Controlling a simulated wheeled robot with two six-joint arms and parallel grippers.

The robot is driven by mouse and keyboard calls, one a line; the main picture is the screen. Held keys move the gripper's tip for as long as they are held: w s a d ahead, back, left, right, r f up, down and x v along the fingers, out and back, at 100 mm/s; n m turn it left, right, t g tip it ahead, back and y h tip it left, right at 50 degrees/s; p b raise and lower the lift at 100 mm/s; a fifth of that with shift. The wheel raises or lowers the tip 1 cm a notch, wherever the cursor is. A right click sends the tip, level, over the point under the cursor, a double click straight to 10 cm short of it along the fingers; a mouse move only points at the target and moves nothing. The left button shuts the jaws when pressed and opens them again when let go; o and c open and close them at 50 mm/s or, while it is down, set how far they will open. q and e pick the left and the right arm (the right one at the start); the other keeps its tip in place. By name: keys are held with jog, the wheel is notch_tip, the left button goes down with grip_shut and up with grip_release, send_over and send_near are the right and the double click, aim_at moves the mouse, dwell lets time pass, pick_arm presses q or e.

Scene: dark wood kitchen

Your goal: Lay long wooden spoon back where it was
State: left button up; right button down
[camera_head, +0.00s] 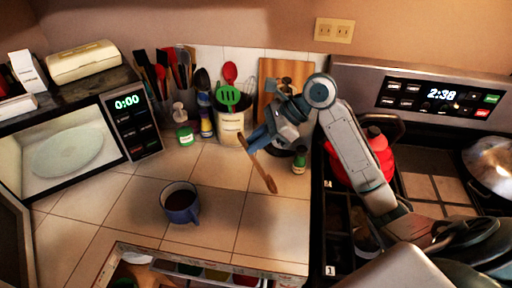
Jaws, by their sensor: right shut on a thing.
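The long wooden spoon (262,171) is held by my right gripper (251,141), which comes in from the right over the tiled counter. The spoon hangs tilted, its lower end to the lower right, above the counter. My right gripper is shut on the upper part of the spoon. A cream utensil crock (230,127) with a green slotted spatula and a red spoon stands just behind and left of the gripper. My left gripper is not in view.
A blue mug (180,204) with dark liquid stands on the counter. A small green-labelled bottle (299,161) stands right of the gripper. A red kettle (376,150) is on the stove. A microwave (134,125) is at left. An open drawer (130,252) is in front.

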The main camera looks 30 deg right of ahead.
aim_at(256, 159)
jog(key=shift+s+f+p, duration=0.1)
jog(key=shift+f+p, duration=0.2)
jog(key=shift+f, duration=1.15)
jog(key=c, duration=1.3)
grip_release()
jog(key=shift+f, duration=0.1)
jog(key=b+v, duration=0.2)
jog(key=v, duration=1)
